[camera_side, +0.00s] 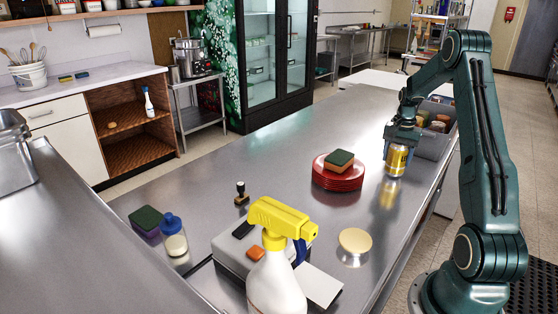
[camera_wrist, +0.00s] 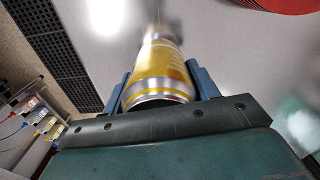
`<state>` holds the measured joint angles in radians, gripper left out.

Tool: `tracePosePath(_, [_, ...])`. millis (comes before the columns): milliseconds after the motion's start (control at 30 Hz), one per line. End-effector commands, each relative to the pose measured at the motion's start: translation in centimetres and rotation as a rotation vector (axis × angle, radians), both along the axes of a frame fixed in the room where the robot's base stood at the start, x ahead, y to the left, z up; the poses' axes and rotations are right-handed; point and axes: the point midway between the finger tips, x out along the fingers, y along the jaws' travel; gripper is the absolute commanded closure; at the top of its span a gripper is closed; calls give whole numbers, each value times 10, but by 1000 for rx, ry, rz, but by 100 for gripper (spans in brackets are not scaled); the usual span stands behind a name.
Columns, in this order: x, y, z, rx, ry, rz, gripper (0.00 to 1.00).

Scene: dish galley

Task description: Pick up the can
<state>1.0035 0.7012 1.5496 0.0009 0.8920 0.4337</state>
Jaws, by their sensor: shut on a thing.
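A yellow can (camera_side: 396,161) with silver ends is between the fingers of my gripper (camera_side: 401,137) in the side view, at the right part of the steel counter. The can looks upright. My gripper is shut on its upper part from above. In the wrist view the can (camera_wrist: 161,75) sits between the two blue fingers of my gripper (camera_wrist: 163,85), with its silver end towards the camera. I cannot tell whether its lower end touches the counter or hangs just above it.
A stack of red plates (camera_side: 338,180) with a sponge (camera_side: 339,159) on top stands left of the can. A grey bin (camera_side: 433,146) with several items is close behind it. A spray bottle (camera_side: 276,283) and a round yellow thing (camera_side: 355,241) are nearer the camera. The counter's middle (camera_side: 290,150) is clear.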

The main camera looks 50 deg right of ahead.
Motion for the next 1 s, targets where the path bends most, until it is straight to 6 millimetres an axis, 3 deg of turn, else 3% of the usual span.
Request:
tracePosePath(267, [1, -1, 32, -5, -4, 0, 75])
tracePosePath(800, [1, -1, 144, -6, -5, 0, 75])
tracePosePath(1000, [0, -1, 175, -5, -4, 0, 75])
